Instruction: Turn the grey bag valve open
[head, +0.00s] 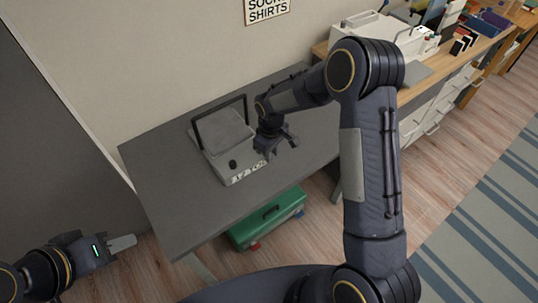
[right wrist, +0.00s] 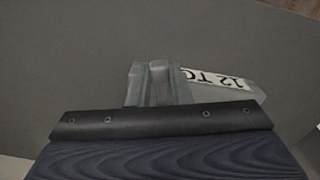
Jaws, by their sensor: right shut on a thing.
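A pale grey box-shaped device (head: 222,142) stands on the dark grey table, with a raised black bar frame, a black knob (head: 233,164) and a lettered front strip. My right gripper (head: 279,147) is at its right front side. In the right wrist view, my right gripper's fingers (right wrist: 160,86) are shut on a small grey part, apparently the grey bag valve (right wrist: 159,78), mostly hidden between them. A white label reading "12 TO" (right wrist: 218,77) shows upside down beside the fingers. My left gripper (head: 123,243) is empty, off the table's left front; its finger gap is not visible.
The table (head: 165,180) is bare left of the device. A green toolbox (head: 268,217) sits on the floor under the front edge. A wooden desk with a white machine (head: 385,35) and drawers stands right. The wall is close behind.

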